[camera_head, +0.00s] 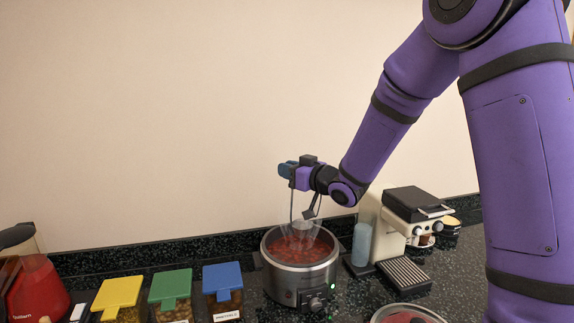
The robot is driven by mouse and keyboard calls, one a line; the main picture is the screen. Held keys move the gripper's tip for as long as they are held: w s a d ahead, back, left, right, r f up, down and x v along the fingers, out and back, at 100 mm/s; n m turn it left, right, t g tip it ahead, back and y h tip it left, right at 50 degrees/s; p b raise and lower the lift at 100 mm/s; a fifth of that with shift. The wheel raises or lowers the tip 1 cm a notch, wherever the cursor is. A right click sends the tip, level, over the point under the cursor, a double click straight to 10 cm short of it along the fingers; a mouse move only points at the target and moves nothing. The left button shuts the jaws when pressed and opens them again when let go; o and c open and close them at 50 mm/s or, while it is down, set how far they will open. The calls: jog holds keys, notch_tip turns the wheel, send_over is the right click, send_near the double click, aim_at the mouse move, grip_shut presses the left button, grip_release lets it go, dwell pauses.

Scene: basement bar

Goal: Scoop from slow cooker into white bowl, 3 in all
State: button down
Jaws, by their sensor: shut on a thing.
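The slow cooker (285,282) is a round steel pot on the dark counter, with a green light on its front. It is open and holds a chunky red stew (290,250). My gripper (304,212) is above the pot, pointing down, shut on a small pale grey tool (302,226), apparently the scoop. Its lower end is at or just above the stew; I cannot tell whether it is loaded. A faint see-through haze surrounds it. A round, light-rimmed vessel (378,316) with red inside is cut off at the bottom edge; I cannot tell whether it is the white bowl.
A cream coffee machine (398,219) with a drip grille (404,274) and a blue cup (361,245) stand right of the pot. Yellow (118,292), green (170,284) and blue (222,277) lidded containers line its left. A red blender (38,290) is far left.

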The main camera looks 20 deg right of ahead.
notch_tip(320, 180, down, 12)
jog(key=shift+r, duration=0.25)
dwell(0.9)
jog(key=shift+r, duration=0.1)
dwell(1.1)
notch_tip(320, 180, up, 12)
dwell(1.8)
jog(key=shift+a, duration=0.1)
